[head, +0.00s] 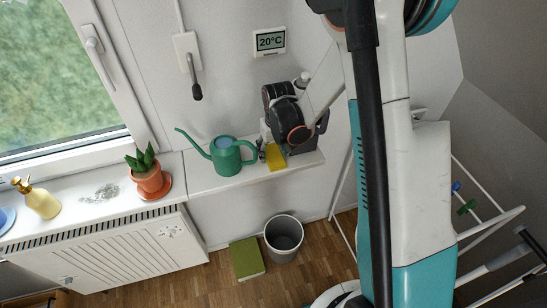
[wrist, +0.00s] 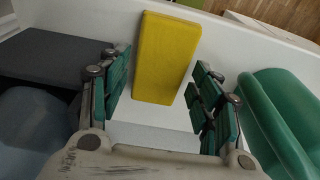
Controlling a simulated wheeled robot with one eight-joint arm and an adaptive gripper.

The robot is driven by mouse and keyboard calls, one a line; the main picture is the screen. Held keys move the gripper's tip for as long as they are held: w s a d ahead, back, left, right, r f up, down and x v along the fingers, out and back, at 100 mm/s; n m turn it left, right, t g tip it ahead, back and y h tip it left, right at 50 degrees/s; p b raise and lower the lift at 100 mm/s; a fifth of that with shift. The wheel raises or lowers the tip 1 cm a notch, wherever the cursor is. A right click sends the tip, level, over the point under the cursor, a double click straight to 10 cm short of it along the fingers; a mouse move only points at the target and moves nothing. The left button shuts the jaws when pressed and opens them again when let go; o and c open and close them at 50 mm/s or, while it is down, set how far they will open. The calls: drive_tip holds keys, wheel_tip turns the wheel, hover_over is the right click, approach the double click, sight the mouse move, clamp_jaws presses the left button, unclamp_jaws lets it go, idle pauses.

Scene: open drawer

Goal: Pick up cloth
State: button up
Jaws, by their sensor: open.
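The yellow cloth (head: 277,158) lies flat on the right end of the white sill, just right of the green watering can (head: 227,157). In the wrist view the cloth (wrist: 168,55) is a flat yellow rectangle, fully in sight except possibly its near edge. My gripper (wrist: 161,72) is open, with green-padded fingers to the left and right of the cloth's near end. Nothing is between the fingers that I can see held. Whether the fingers touch the sill cannot be told. In the head view my arm's wrist hides most of the gripper.
The watering can (wrist: 275,125) is close to the right finger, and a dark grey object (wrist: 55,58) is on the left. A potted plant (head: 149,178) and a gold bottle (head: 38,198) stand farther left. A bin (head: 284,238) and green box (head: 246,259) are on the floor below.

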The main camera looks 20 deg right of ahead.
drive_tip(key=shift+f, duration=0.55)
drive_tip(key=c, duration=0.8)
drive_tip(key=shift+r, duration=0.1)
